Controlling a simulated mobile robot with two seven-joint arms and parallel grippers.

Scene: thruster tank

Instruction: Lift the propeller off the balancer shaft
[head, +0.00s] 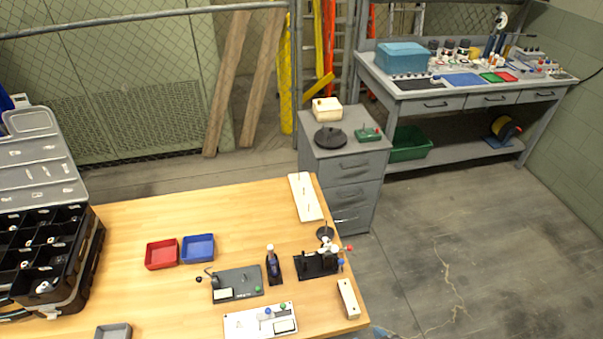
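I cannot make out the propeller or the balancer shaft for certain. A small black round stand (326,233) with a thin upright pin is at the right side of the wooden table. Just in front of it is a black fixture (316,264) with small white parts on top and a red and a blue tip at its right. The parts there overlap and are too small to tell apart. A white board (305,190) with thin upright pegs lies behind them near the table's right edge. Neither of my grippers is in view.
The wooden table (130,225) also holds a red bin (162,254), a blue bin (198,248), a grey fixture plate (240,283), a dark bottle (273,264), a white panel (258,323) and a black compartment case (50,255). A grey drawer cabinet (345,180) stands behind. The table's left-middle is clear.

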